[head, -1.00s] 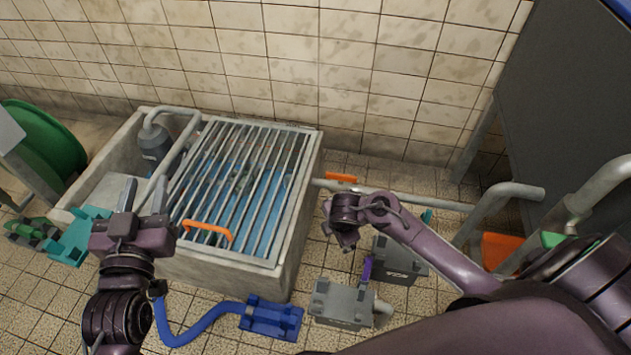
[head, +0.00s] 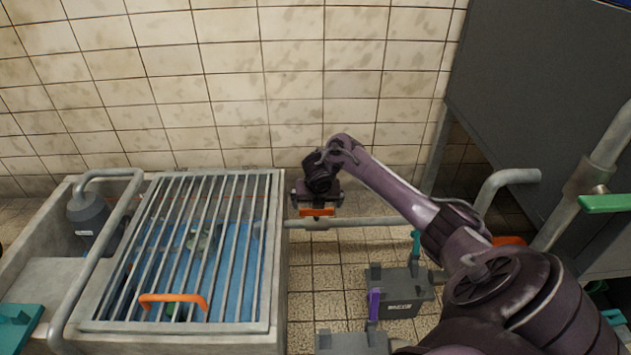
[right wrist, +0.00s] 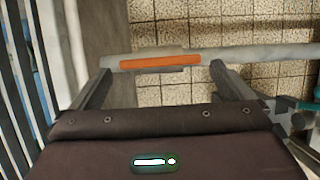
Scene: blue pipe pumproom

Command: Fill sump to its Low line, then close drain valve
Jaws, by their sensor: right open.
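The sump (head: 279,255) is a concrete basin under a barred metal grate (head: 230,327) with an orange handle. Blue water (head: 235,265) shows between the bars; I cannot make out a Low line. A pipe (head: 375,221) leaves the sump's right side. An orange lever (head: 317,212), which looks like the drain valve's, lies along this pipe. My right gripper (head: 317,201) is open and empty over the lever. In the right wrist view the orange lever (right wrist: 160,62) lies between the two spread fingers, across the gap. Contact cannot be told. My left gripper is out of view.
A grey pump-like canister (head: 86,215) and bent pipe stand at the sump's left. A grey block with a purple lever (head: 374,304) sits on the floor below my right arm. A dark cabinet (head: 540,120) stands at right. The tiled wall is close behind.

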